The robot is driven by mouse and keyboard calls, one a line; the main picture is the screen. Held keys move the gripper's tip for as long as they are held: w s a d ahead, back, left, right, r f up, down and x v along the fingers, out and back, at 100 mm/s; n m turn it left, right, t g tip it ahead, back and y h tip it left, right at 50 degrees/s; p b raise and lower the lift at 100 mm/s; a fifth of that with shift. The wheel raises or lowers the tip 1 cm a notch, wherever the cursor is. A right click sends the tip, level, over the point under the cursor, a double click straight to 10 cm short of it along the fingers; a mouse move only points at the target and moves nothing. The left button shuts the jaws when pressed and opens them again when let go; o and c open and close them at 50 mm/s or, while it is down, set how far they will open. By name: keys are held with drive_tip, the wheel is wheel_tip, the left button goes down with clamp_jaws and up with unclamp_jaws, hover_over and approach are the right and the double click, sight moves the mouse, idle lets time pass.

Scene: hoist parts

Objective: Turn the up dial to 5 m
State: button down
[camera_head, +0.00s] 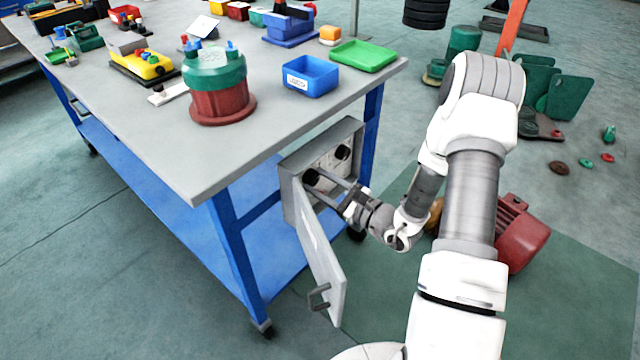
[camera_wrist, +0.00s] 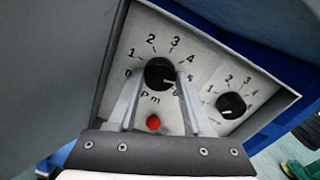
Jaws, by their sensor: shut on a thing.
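An open grey control box (camera_head: 290,200) is mounted under the bench top, with a pale panel holding two black dials. The right dial (camera_wrist: 231,104) stands apart from the fingers. A red button (camera_wrist: 153,123) sits below the left dial.
The box door (camera_head: 322,255) hangs open beside my gripper, with a handle at its lower end. The grey bench top (camera_head: 270,130) overhangs the box and carries a blue bin (camera_head: 310,78) and a green tray (camera_head: 363,55). A red motor (camera_head: 522,235) lies on the floor behind my arm.

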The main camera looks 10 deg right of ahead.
drive_tip(key=shift+f, duration=0.1)
idle(0.3)
drive_tip(key=shift+c, duration=1.6)
unclamp_jaws()
drive_tip(key=p+v, duration=0.3)
drive_tip(key=v, duration=1.4)
drive_tip(key=shift+s+d, duration=0.15)
drive_tip(key=shift+s, duration=0.05)
